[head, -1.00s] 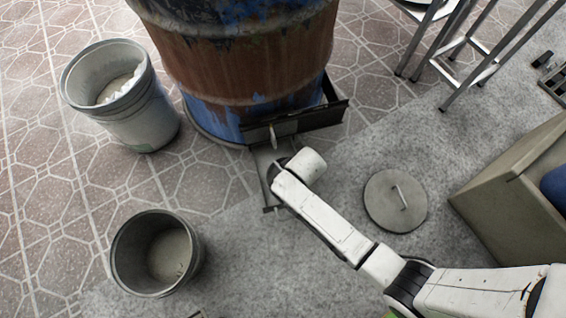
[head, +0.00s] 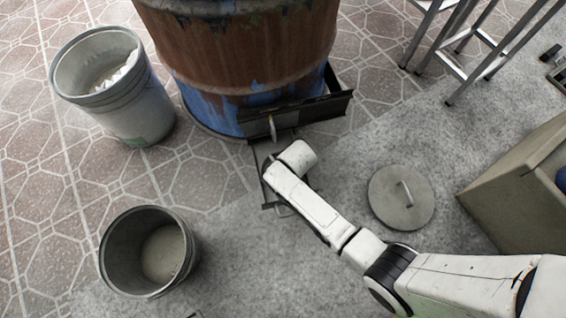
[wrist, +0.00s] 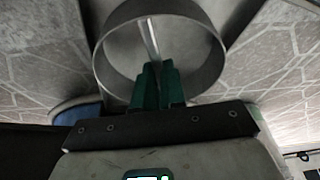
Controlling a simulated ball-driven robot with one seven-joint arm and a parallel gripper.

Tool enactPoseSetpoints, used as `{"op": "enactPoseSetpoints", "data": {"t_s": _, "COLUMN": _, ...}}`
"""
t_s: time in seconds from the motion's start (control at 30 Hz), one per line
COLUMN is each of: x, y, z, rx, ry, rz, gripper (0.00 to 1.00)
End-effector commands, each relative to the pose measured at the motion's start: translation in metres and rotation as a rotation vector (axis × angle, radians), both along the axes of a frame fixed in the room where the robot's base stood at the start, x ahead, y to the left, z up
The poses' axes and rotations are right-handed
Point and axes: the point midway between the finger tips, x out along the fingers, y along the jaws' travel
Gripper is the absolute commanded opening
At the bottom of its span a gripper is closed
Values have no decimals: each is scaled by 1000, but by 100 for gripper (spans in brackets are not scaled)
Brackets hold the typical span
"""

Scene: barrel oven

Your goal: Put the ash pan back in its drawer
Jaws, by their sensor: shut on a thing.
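The ash pan (head: 262,152) shows as a narrow grey metal shape at the foot of the rusty blue barrel oven (head: 235,60), partly under my arm. Its drawer opening lies below a dark metal flap (head: 310,112) on the barrel's base; the inside is hidden. In the wrist view the green fingers of my gripper (wrist: 157,80) are close together at the near edge of a round metal hoop (wrist: 103,60). The hoop stands over a grey metal surface that looks like the pan. My gripper is shut on it. In the head view my arm hides the fingers.
A white bucket (head: 145,110) stands left of the barrel, and an empty grey bucket (head: 118,255) at lower left. A round lid (head: 385,200) lies on the floor to the right. A stool (head: 465,65) and a beige box (head: 510,185) stand farther right.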

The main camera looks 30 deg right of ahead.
Motion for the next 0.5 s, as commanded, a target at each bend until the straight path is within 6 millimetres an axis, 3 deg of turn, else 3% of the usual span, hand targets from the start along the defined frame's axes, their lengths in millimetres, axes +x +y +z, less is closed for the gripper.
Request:
{"op": "enactPoseSetpoints", "data": {"t_s": 0.07, "x": 0, "y": 0, "z": -3, "rx": 0, "ry": 0, "rz": 0, "gripper": 0}}
{"op": "enactPoseSetpoints", "data": {"t_s": 0.1, "x": 0, "y": 0, "z": -3, "rx": 0, "ry": 0, "rz": 0, "gripper": 12}}
{"op": "enactPoseSetpoints", "data": {"t_s": 0.33, "x": 0, "y": 0, "z": -2, "rx": 0, "ry": 1, "rz": 0, "gripper": 34}}
{"op": "enactPoseSetpoints", "data": {"t_s": 0.5, "x": 0, "y": 0, "z": -3, "rx": 0, "ry": 1, "rz": 0, "gripper": 35}}
